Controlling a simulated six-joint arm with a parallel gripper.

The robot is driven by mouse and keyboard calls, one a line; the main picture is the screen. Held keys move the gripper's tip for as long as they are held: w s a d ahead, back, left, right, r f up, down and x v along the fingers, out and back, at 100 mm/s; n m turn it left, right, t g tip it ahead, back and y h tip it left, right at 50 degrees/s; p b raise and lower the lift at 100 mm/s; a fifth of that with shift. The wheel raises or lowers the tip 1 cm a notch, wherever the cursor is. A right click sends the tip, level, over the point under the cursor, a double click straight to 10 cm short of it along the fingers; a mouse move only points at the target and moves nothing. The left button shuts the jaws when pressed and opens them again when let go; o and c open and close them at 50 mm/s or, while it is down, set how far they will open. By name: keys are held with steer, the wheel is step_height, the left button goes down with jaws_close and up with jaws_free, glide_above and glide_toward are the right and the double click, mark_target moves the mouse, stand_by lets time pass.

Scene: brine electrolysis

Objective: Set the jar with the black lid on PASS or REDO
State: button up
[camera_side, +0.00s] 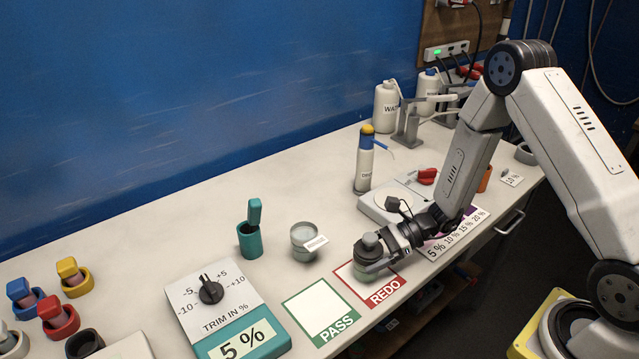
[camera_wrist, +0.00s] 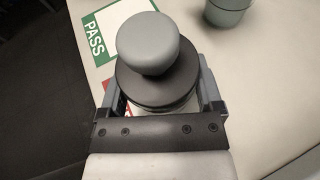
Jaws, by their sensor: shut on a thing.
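My gripper (camera_side: 368,262) is shut on the jar with the black lid (camera_side: 363,270), low over the REDO card (camera_side: 394,292). The jar looks upright. I cannot tell whether its base touches the card. In the wrist view the dark lid (camera_wrist: 157,88) with its grey round knob fills the space between my fingers and hides most of the jar. The green-edged PASS card (camera_side: 321,311) lies empty to the left of the REDO card in the side view. It also shows in the wrist view (camera_wrist: 96,36), beyond the knob.
A glass cup with a white tag (camera_side: 303,242) and a teal holder (camera_side: 250,238) stand behind the cards. A trim dial box (camera_side: 236,300) is to their left. The table's front edge is close.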

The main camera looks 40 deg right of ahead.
steer(key=o, duration=1.2)
steer(key=shift+f, duration=0.1)
steer(key=shift+r, duration=0.2)
steer(key=v, duration=1.2)
steer(key=shift+s, duration=0.1)
steer(key=s+a+r+n+g+h, duration=0.2)
steer(key=s+a+n+g+h, duration=0.4)
steer(key=n, duration=0.6)
steer(key=shift+w+d+r+n+t+h, duration=0.1)
steer(key=shift+r+n+t+h, duration=0.8)
steer(key=shift+n, duration=0.85)
steer(key=shift+r+n+t+h, duration=0.3)
steer(key=shift+r+n+h, duration=0.25)
steer(key=shift+n+h, duration=0.95)
steer(key=shift+d+r+n+t+h, duration=0.1)
steer(key=shift+r+n+t+h, duration=0.6)
steer(key=shift+n, duration=1.25)
